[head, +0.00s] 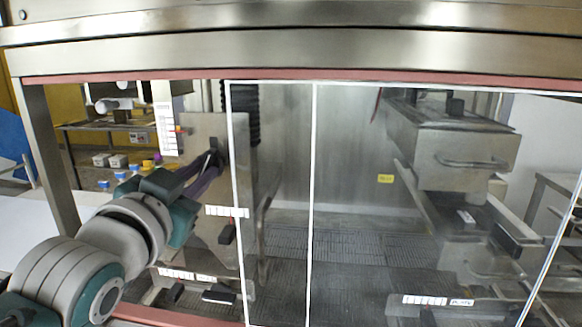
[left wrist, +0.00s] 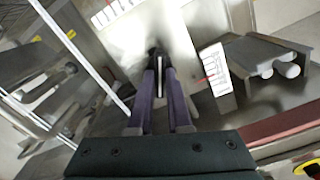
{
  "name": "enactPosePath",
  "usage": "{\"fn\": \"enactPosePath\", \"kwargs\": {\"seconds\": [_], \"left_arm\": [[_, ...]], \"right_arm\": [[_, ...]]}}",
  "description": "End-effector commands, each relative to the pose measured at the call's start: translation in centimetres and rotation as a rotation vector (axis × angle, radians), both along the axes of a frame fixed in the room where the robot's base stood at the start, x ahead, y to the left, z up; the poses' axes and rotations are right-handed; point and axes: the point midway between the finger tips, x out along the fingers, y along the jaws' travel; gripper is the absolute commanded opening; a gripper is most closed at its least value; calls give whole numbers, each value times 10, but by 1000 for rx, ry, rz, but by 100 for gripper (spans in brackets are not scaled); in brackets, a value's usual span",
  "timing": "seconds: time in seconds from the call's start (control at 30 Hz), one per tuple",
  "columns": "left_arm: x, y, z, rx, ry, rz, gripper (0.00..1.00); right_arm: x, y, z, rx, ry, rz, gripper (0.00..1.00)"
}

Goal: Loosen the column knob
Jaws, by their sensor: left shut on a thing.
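The column knob (head: 213,144) is a small dark piece on the metal plate (head: 215,125) at the left of the machine. My left gripper (head: 211,158) reaches in from the left, and its two purple fingers are closed on the knob. In the left wrist view the fingers (left wrist: 158,68) run nearly parallel up to the dark knob (left wrist: 155,51), with a thin gap between them. The fingertips hide most of the knob, so how far it is turned cannot be told. My right gripper is not in view.
A white scale strip (head: 164,127) stands just left of the plate. Clear panels with white edges (head: 314,200) front the enclosure to the right. A metal box with a handle (head: 455,150) hangs at the right. Blue-capped bottles (head: 119,176) stand behind my left arm.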

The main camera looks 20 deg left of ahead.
Motion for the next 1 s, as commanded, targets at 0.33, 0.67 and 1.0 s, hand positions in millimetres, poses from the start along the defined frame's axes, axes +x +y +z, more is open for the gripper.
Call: {"fn": "enactPosePath", "kwargs": {"seconds": [0.33, 0.67, 1.0], "left_arm": [[0, 0, 1, -125, -31, 1, 0], [0, 0, 1, -231, -56, 1, 0], [0, 0, 0, -318, -77, 1, 0]], "right_arm": [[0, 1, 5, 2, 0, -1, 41], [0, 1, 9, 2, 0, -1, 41], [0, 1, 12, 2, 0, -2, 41]]}}
